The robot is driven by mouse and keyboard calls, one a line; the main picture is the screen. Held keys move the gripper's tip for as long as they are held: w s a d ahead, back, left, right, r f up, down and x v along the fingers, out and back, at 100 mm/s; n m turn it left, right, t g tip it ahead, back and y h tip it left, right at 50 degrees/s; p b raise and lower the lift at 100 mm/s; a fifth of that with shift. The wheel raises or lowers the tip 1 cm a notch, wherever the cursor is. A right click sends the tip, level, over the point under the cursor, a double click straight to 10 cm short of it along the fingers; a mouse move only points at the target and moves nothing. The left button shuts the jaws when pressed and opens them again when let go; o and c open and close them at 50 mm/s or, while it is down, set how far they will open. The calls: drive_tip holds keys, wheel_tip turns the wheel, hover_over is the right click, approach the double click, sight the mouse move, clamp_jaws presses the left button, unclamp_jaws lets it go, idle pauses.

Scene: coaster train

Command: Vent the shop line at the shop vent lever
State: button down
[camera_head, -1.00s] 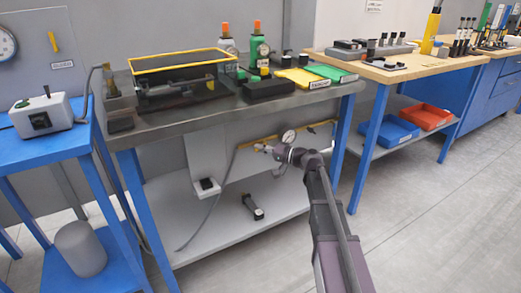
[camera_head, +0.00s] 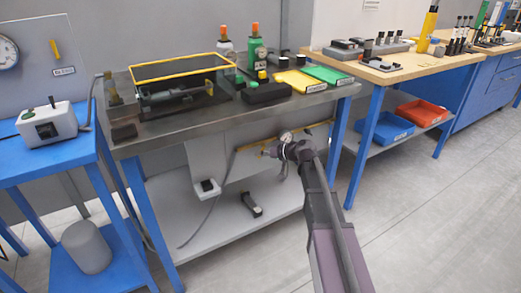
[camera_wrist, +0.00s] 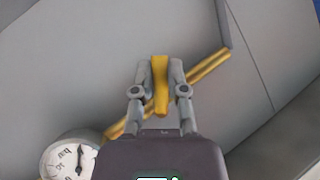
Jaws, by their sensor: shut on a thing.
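The yellow vent lever (camera_wrist: 160,86) stands between my gripper's fingers (camera_wrist: 158,78) in the wrist view, with a finger pressed to each side. My gripper (camera_head: 280,158) is shut on it. In the head view my gripper is below the dark workbench, in front of the grey panel, and my wrist hides the lever. A yellow pipe (camera_wrist: 211,64) runs diagonally behind the lever. A round white gauge (camera_wrist: 68,161) is at lower left in the wrist view, and its top (camera_head: 286,136) shows just above my gripper in the head view.
The dark workbench (camera_head: 185,122) overhangs my gripper. Its lower shelf (camera_head: 215,232) holds a small black-and-grey part (camera_head: 251,205). A hose (camera_head: 222,203) hangs left of my gripper. A blue stand (camera_head: 40,158) is at far left. The floor at right is clear.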

drive_tip(key=shift+w+d+f+n+t+h+p, duration=0.15)
drive_tip(key=shift+d+n+h+p, duration=0.2)
drive_tip(key=shift+n+h, duration=0.3)
drive_tip(key=shift+w+d+n+t+h+p, duration=0.1)
drive_tip(key=shift+n+t+h+p, duration=0.1)
drive_tip(key=shift+n+h+p, duration=0.45)
drive_tip(key=shift+w+d+f+n+t+h+p, duration=0.15)
drive_tip(key=shift+d+n+h+p, duration=0.2)
drive_tip(key=shift+h, duration=0.45)
drive_tip(key=c, duration=0.7)
unclamp_jaws()
drive_tip(key=shift+o, duration=0.2)
drive_tip(key=shift+a+b, duration=0.15)
drive_tip(key=shift+b, duration=0.15)
